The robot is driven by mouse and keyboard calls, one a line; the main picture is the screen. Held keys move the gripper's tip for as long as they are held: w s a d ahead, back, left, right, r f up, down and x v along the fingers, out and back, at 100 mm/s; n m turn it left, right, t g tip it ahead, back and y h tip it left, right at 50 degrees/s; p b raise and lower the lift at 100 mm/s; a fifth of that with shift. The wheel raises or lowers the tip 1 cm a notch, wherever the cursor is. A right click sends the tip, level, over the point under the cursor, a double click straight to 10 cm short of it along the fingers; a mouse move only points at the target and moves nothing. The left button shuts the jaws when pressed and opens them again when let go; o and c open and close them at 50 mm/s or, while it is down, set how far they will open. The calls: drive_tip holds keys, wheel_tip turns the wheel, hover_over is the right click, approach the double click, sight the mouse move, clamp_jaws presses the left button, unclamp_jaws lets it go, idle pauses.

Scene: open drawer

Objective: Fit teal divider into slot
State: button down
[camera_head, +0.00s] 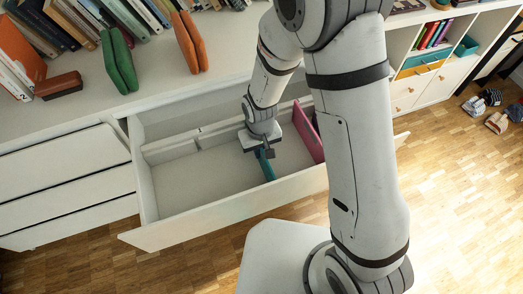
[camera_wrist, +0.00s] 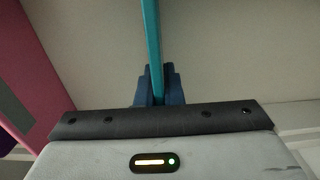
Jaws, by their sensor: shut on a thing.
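The teal divider (camera_head: 265,164) is inside the open white drawer (camera_head: 185,229), below my gripper (camera_head: 262,149). In the wrist view the teal divider (camera_wrist: 152,45) runs up from between my fingers (camera_wrist: 157,88) to the top edge. My gripper is shut on it. In the head view the divider spans toward the drawer's front wall. A pink divider (camera_head: 308,132) stands in the drawer to the right, partly hidden by my arm. It also shows at the left of the wrist view (camera_wrist: 38,60). The slot cannot be made out.
The drawer's left part is empty. A white counter (camera_head: 90,107) above it holds books, a green bookend (camera_head: 119,62), an orange bookend (camera_head: 190,42) and a brown box (camera_head: 58,85). Closed drawers (camera_head: 65,165) stand to the left. Shoes (camera_head: 490,110) lie on the wooden floor at right.

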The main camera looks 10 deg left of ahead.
drive_tip(key=c, duration=2)
unclamp_jaws()
drive_tip(key=shift+f, duration=0.15)
drive_tip(key=o, duration=0.4)
drive_tip(key=shift+o, duration=0.2)
